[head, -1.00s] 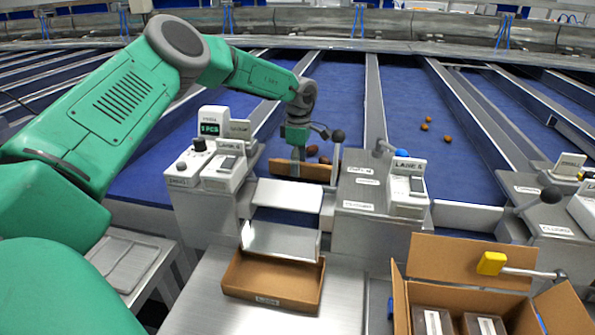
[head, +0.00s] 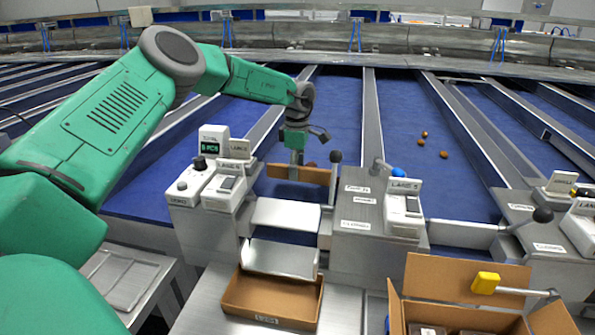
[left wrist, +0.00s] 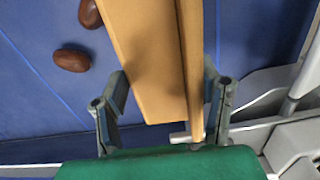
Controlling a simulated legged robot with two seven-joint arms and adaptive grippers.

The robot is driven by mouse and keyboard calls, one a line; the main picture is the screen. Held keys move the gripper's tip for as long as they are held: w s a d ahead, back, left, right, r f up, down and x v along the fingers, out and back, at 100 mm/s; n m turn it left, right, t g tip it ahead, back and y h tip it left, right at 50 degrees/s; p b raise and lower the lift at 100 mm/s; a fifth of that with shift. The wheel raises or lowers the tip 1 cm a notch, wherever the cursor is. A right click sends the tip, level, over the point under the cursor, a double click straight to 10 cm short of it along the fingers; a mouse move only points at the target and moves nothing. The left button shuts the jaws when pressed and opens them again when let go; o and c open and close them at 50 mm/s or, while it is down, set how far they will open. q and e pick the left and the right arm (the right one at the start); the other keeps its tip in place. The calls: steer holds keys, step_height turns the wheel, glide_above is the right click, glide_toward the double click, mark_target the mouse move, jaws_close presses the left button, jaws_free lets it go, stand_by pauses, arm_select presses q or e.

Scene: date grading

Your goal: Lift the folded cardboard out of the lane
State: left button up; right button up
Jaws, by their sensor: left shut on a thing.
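The folded cardboard (head: 318,175) is a brown strip across the mouth of the blue lane, above the metal chute. My left gripper (head: 295,170) points down onto it from above and is shut on it. In the left wrist view the cardboard (left wrist: 155,60) runs between the two fingers of my left gripper (left wrist: 165,105), its near end close to the palm. Dates (left wrist: 72,60) lie on the blue belt beside it; in the head view they are mostly hidden behind the cardboard and gripper. My right gripper does not show.
A lever with a dark knob (head: 336,157) stands just right of the cardboard. Control boxes (head: 218,185) flank the lane. An open cardboard tray (head: 312,302) sits below the chute. A larger box (head: 465,275) stands at the lower right. Several dates (head: 443,154) lie on the lane to the right.

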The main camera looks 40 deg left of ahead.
arm_select(q)
step_height(320, 180, up, 16)
steer(key=p, duration=0.7)
steer(key=shift+p, duration=0.3)
stand_by(0.5)
steer(key=shift+s+f, duration=0.1)
steer(key=shift+f, duration=0.1)
